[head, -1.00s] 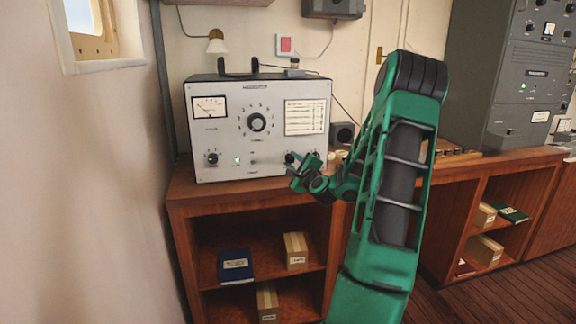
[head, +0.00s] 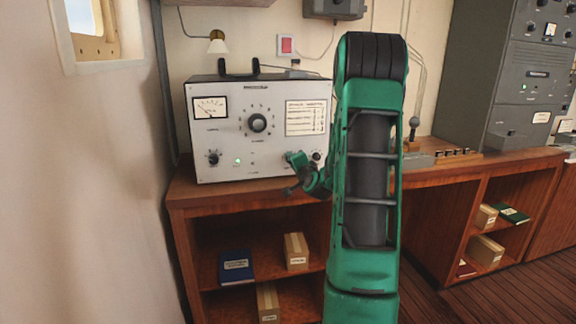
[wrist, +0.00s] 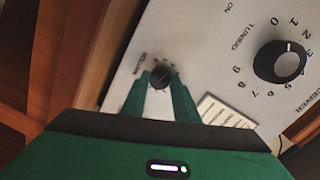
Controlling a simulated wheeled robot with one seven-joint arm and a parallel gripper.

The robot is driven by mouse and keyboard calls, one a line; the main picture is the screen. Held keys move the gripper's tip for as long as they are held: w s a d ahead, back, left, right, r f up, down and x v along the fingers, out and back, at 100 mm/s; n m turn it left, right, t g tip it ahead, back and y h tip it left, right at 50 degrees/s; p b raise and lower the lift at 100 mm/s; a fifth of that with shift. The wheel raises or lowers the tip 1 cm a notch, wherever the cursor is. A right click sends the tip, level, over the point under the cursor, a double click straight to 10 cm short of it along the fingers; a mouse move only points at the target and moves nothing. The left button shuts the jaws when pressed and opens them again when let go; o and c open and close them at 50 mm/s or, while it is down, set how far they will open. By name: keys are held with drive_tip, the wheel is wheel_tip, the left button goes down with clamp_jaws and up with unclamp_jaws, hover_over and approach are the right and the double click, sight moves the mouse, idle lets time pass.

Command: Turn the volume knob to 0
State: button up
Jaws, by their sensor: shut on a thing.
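The volume knob (wrist: 159,78) is a small dark round knob on the pale front panel of the receiver (head: 220,172). In the wrist view my gripper (wrist: 160,75) has its two green fingers on either side of the knob, shut on it. The knob's label beside it is too blurred to read. I cannot tell which number the knob points at. In the head view my gripper (head: 297,162) is at the lower right of the panel, partly hidden by my arm.
A larger tuning knob (wrist: 280,62) with a numbered dial sits on the same panel. A printed card (wrist: 225,112) is beside the volume knob. The receiver stands on a wooden shelf unit (head: 245,200) holding boxes and a blue book (head: 236,267). A grey cabinet (head: 500,90) stands at right.

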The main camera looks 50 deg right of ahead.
drive_tip(key=n, duration=0.5)
drive_tip(key=shift+w+a+r+n+h, duration=0.1)
drive_tip(key=shift+w+a+n+h, duration=0.2)
drive_tip(key=shift+a+n, duration=0.1)
drive_tip(key=n, duration=0.4)
drive_tip(key=shift+w+n+h, duration=0.1)
drive_tip(key=shift+n+h, duration=0.2)
drive_tip(key=shift+n, duration=0.1)
drive_tip(key=shift+w+r+g, duration=0.1)
drive_tip(key=shift+g, duration=0.2)
drive_tip(key=o, duration=1)
drive_tip(key=shift+a, duration=0.1)
drive_tip(key=shift+o, duration=0.2)
drive_tip(key=shift+s, duration=0.2)
drive_tip(key=shift+s, duration=0.15)
drive_tip(key=f+v, duration=0.1)
drive_tip(key=v, duration=0.9)
drive_tip(key=shift+a+r, duration=0.25)
drive_tip(key=shift+r, duration=0.15)
